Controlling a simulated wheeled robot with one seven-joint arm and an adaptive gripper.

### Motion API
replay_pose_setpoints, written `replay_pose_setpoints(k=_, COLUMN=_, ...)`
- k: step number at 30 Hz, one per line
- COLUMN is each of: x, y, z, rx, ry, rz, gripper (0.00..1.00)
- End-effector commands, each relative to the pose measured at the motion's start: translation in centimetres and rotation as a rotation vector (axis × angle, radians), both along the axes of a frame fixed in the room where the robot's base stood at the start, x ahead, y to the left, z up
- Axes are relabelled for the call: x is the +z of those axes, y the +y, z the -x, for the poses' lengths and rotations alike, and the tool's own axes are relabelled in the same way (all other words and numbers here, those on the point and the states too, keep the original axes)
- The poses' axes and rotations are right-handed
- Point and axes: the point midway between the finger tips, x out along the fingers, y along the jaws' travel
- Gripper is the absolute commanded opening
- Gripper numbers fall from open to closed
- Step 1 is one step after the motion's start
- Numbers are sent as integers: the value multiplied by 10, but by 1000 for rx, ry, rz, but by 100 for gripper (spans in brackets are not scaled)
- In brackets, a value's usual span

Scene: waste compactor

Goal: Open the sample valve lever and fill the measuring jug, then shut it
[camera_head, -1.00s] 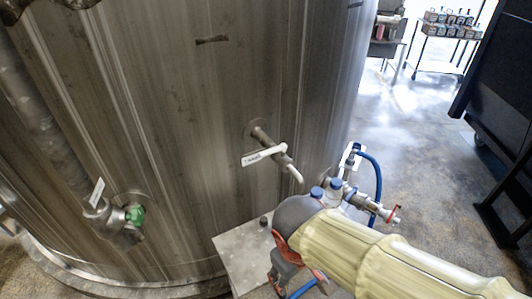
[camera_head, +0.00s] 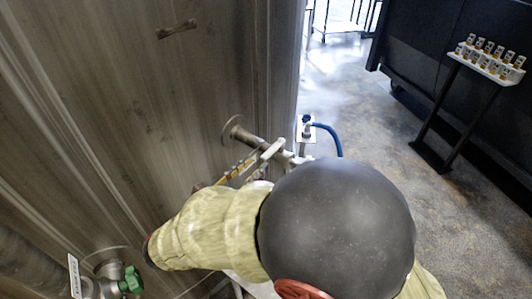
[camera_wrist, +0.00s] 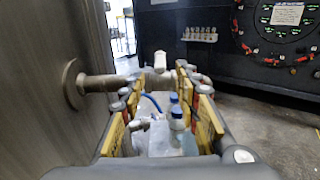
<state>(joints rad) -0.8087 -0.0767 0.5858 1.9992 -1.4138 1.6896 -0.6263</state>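The sample valve sticks out from the steel tank on a pipe (camera_head: 245,137), which also shows in the wrist view (camera_wrist: 100,83). Its white lever (camera_head: 272,151) appears end-on in the wrist view (camera_wrist: 160,62), between the fingertips. My gripper (camera_wrist: 159,77) is open, its yellow-padded fingers on either side of the lever; I cannot tell whether they touch it. In the head view my arm hides most of the gripper and the spout. Blue-capped bottles (camera_wrist: 176,113) stand below, beyond the fingers. I cannot make out the measuring jug.
The tank wall (camera_head: 120,110) is close on the left, with a green-handled valve (camera_head: 131,280) low down. A blue hose (camera_head: 328,130) loops behind my arm. A small-bottle rack (camera_head: 487,62) stands at the right by a dark cabinet. Floor between is clear.

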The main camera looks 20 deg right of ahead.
Motion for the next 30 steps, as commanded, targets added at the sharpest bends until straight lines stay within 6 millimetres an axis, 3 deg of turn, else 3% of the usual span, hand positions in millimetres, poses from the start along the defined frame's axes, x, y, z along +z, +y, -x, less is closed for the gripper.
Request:
replay_pose_setpoints(k=9, x=-3, y=-39, z=-26, rx=-5, ry=-1, rz=-4, gripper=32)
replay_pose_setpoints(k=15, x=-2, y=-55, z=-38, rx=-3, ry=0, rz=-4, gripper=32)
replay_pose_setpoints(k=26, x=-1, y=-59, z=-41, rx=-1, ry=0, rz=-4, gripper=32)
replay_pose_setpoints(k=30, x=-1, y=-59, z=-41, rx=-1, ry=1, rz=-4, gripper=24)
